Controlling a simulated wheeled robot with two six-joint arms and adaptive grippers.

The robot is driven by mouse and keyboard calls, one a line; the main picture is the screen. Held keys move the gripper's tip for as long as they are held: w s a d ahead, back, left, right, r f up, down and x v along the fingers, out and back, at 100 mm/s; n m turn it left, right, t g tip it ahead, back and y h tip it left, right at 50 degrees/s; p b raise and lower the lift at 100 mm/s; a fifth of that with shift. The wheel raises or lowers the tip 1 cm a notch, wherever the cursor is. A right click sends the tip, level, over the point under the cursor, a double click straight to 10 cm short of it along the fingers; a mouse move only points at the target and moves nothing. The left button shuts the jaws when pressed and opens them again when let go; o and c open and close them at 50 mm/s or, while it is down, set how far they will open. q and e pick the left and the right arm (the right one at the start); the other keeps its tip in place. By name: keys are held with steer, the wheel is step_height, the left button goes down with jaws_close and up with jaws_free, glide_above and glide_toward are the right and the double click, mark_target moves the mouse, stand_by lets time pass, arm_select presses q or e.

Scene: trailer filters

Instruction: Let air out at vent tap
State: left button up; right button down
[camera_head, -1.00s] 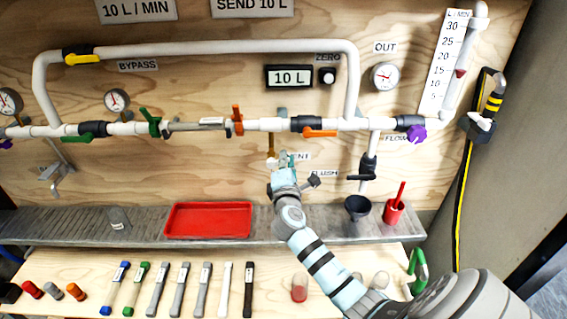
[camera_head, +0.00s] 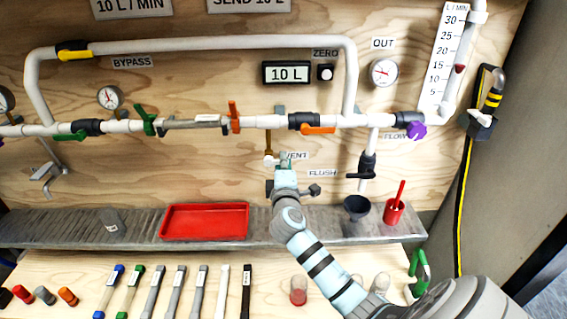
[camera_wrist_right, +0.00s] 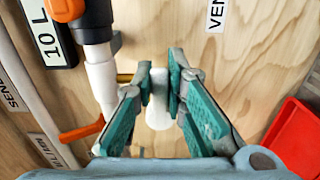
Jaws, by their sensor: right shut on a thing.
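The vent tap (camera_head: 269,157) is a small white fitting on a brass stem that hangs below the main white pipe, left of the VENT label (camera_head: 297,156). My right gripper (camera_head: 284,163) reaches up to it from below and covers part of it in the head view. In the right wrist view, the white tap piece (camera_wrist_right: 158,98) stands between the two green-padded fingers of my right gripper (camera_wrist_right: 163,92), with the brass stem to its left. The gripper is shut on it. My left gripper is not in view.
A red tray (camera_head: 204,222), a dark funnel (camera_head: 357,208) and a red cup (camera_head: 394,211) stand on the grey shelf below. The orange-handled valve (camera_head: 318,129) is close above. A FLUSH fitting (camera_head: 314,190) sits just right of my gripper.

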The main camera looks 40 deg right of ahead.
steer(key=shift+f, duration=0.15)
steer(key=c, duration=1.6)
jaws_free()
steer(key=v, duration=1.2)
